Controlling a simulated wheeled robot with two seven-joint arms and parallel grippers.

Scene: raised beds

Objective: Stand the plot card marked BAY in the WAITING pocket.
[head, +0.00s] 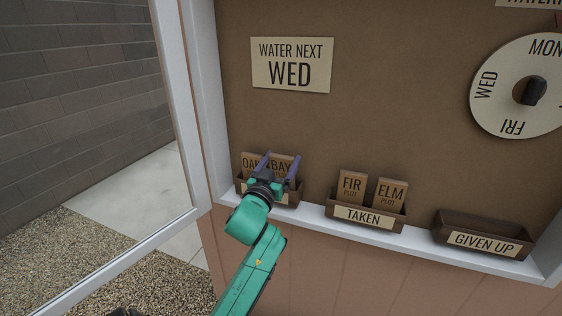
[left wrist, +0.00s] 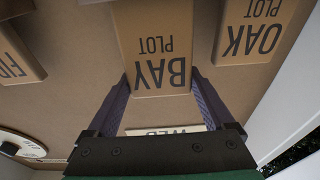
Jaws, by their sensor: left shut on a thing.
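The plot card BAY (head: 280,160) is upright at the leftmost pocket (head: 240,187), right of the card OAK (head: 249,161). My left gripper (head: 281,169) is shut on the BAY card, one finger on each side. In the left wrist view the BAY card (left wrist: 155,45) is between my fingers (left wrist: 160,88), and the OAK card (left wrist: 256,30) is apart to the right. My gripper covers most of the leftmost pocket's label, so its word is unreadable. The foot of the BAY card is hidden. My right gripper is not in view.
The TAKEN pocket (head: 396,224) holds the cards FIR (head: 351,187) and ELM (head: 390,194). The GIVEN UP pocket (head: 450,220) looks empty. A WATER NEXT WED sign (head: 291,65) and a day dial (head: 512,110) are on the board. A white post (head: 200,100) stands left of the pockets.

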